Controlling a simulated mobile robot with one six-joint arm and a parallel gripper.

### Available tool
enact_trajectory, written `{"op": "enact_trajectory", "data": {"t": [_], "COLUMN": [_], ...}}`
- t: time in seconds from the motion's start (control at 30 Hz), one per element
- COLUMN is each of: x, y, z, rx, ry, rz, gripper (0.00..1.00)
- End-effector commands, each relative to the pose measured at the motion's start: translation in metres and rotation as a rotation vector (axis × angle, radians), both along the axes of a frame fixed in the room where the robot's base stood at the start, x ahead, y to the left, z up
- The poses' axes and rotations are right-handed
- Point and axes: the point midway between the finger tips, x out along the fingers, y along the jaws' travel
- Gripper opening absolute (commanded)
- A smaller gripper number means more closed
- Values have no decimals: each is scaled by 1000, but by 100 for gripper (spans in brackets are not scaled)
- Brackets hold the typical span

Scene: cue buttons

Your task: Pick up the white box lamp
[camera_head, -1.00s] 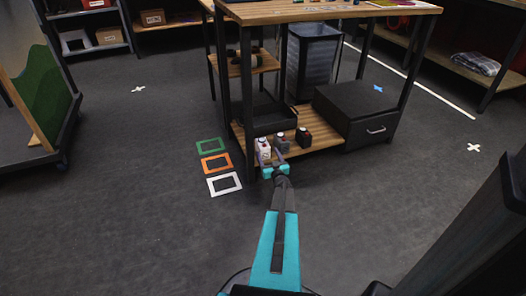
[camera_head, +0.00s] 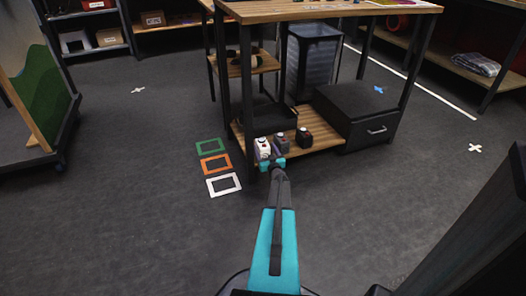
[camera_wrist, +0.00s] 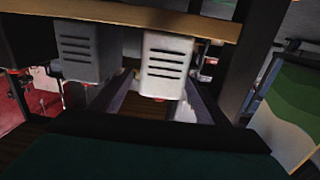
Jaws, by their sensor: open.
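The white box lamp (camera_head: 263,147) stands on the lower wooden shelf of the workbench, at the left end of a row of three small boxes. In the wrist view, which looks upside down, the white box lamp (camera_wrist: 166,62) shows dark slots on its near face. My gripper (camera_head: 269,161) is at the front of this box. In the wrist view my gripper (camera_wrist: 158,95) is open, with one finger on each side of the box's lower part in the picture. I cannot tell whether the fingers touch it.
A grey box (camera_head: 281,143) stands close beside the white one, and it also shows slotted in the wrist view (camera_wrist: 84,50). A black box (camera_head: 304,137) is farther right. A bench leg (camera_head: 248,110) rises close on the left. Coloured floor frames (camera_head: 222,184) lie left of the shelf.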

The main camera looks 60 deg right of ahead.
Motion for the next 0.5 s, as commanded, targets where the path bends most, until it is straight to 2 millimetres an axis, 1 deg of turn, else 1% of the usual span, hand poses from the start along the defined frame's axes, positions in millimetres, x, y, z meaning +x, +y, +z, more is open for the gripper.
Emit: {"op": "enact_trajectory", "data": {"t": [0.03, 0.23, 0.33, 0.5], "x": [5, 22, 27, 28], "y": [-4, -17, -21, -22], "z": [-4, -4, -2, -1], "rx": [-1, -1, -1, -1], "ry": [0, 0, 0, 1], "rz": [1, 1, 1, 0], "gripper": [69, 69, 69, 69]}}
